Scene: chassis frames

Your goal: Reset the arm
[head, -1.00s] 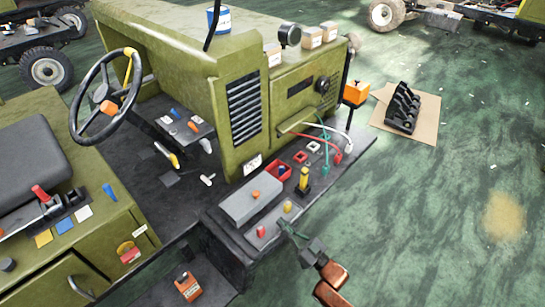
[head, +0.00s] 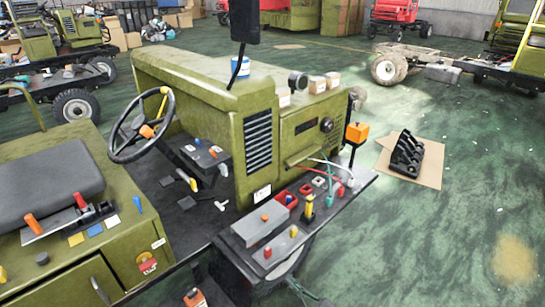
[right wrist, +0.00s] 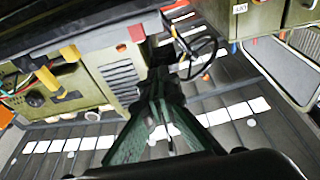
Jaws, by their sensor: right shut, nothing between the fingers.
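My right gripper (head: 304,292) shows only in part at the bottom edge of the head view, below the side shelf of the green vehicle (head: 215,110). In the right wrist view its fingers (right wrist: 160,82) are together and hold nothing. The fingers point toward the vehicle's dark floor and steering wheel (right wrist: 197,47). I cannot tell whether the fingertips touch anything. My left gripper is out of view.
The side shelf carries a grey box (head: 263,223), a yellow-handled lever (head: 308,208) and red and green cables. A black rack (head: 406,152) stands on cardboard (head: 433,166) on the floor. The green floor (head: 400,240) at the right is open.

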